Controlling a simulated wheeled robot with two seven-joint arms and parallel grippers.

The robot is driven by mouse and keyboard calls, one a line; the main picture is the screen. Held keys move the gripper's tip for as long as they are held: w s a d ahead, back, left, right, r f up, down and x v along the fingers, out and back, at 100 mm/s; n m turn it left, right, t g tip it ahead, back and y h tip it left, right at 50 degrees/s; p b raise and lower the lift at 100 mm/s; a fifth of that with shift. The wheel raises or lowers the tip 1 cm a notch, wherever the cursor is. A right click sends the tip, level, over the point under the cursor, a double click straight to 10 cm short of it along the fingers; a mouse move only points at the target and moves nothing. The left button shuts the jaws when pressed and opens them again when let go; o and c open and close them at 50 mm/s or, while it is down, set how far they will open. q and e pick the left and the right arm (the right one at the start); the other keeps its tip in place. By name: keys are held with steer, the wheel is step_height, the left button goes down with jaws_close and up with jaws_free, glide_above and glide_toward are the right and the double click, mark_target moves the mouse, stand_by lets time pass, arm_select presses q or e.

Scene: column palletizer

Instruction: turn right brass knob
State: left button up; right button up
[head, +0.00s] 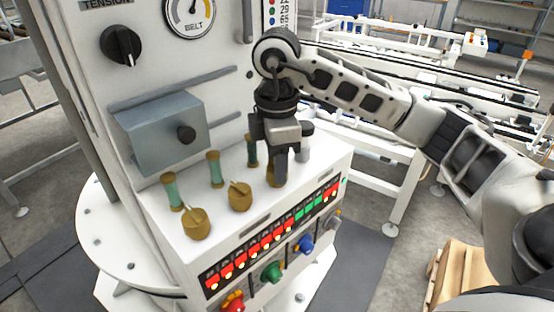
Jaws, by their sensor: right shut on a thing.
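Three brass knobs stand in a row on the white ledge (221,222) of the machine. The left brass knob (196,224) and the middle brass knob (239,196) are uncovered. The right brass knob (271,176) is mostly hidden behind my right gripper (280,178), which reaches down from above and is shut on it. Only a sliver of brass shows beside the fingers, so the knob's angle cannot be told. My left gripper is not in view.
Green tubes with brass ends (171,192) stand behind the knobs. A grey box (160,135) with a dark knob juts out on the left. Lit red and green switches (270,240) and coloured buttons (271,271) line the front face. A conveyor (440,80) runs behind my right arm.

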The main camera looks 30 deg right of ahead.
steer(key=o, duration=1)
steer(key=shift+r, duration=0.1)
arm_select(q)
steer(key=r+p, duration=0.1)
steer(key=p, duration=0.2)
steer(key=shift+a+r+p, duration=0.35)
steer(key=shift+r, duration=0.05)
arm_select(e)
step_height(320, 180, up, 16)
steer(key=shift+f, duration=0.1)
